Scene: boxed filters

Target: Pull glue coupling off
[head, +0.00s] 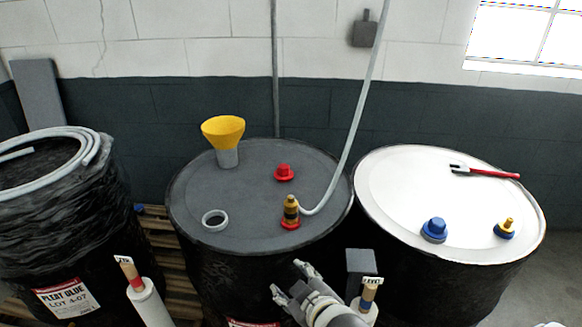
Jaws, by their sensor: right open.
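The brass coupling (291,208) stands upright on a red base on the dark drum's top (255,225). A pale hose (349,143) joins it from the right and rises up along the wall. My right gripper (287,279) is open and empty. In the picture it lies below the coupling, in front of the drum's near side, apart from the coupling. My left gripper is not in view.
A yellow funnel (223,131), red cap (284,173) and pale ring (215,220) are on the dark drum. The white-topped drum (400,190) holds blue fittings (434,230) and a red wrench (490,173). Two tagged holders (150,305) (366,312) stand in front.

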